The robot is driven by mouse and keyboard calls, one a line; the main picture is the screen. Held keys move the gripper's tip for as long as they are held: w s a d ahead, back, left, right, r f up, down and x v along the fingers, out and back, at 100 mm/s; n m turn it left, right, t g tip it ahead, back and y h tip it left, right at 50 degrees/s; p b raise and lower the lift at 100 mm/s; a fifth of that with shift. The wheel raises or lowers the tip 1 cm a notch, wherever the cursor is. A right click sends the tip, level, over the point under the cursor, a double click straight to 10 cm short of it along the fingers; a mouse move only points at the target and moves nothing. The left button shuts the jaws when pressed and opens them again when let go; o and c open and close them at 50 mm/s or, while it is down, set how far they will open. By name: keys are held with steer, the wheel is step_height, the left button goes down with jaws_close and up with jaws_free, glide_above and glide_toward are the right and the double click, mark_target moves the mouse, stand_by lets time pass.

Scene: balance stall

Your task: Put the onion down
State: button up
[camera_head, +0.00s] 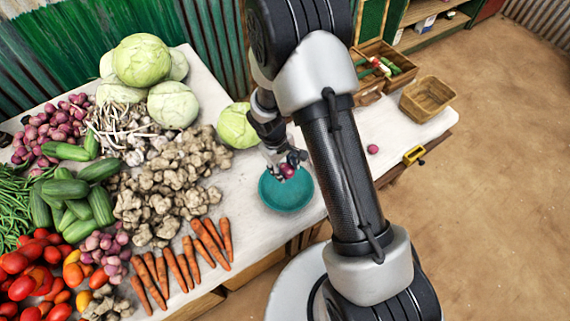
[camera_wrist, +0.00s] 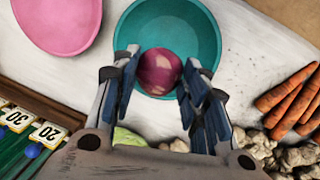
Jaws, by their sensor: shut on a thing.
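A red-purple onion (camera_head: 288,171) is held between the fingers of my gripper (camera_head: 281,164). It is over the teal bowl (camera_head: 283,201) on the white table. In the wrist view the onion (camera_wrist: 159,72) sits between the fingertips of my gripper (camera_wrist: 160,78), with the teal bowl (camera_wrist: 196,27) around it in the picture. The exact height of the onion above the bowl's bottom cannot be told. Another small red onion (camera_head: 373,149) lies on the table to the right of my arm.
A pink bowl (camera_wrist: 58,20) and number cards (camera_wrist: 48,135) show in the wrist view. Carrots (camera_head: 206,243), ginger (camera_head: 165,190) and cabbages (camera_head: 142,60) crowd the table's left. A wicker basket (camera_head: 427,98) stands at the right end. My arm hides part of the table.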

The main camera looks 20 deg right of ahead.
steer(key=b, duration=0.7)
glide_above(285, 191)
step_height(285, 191, down, 10)
steer(key=o, duration=1.2)
steer(key=shift+r, duration=0.15)
step_height(285, 191, up, 7)
steer(key=p, duration=0.5)
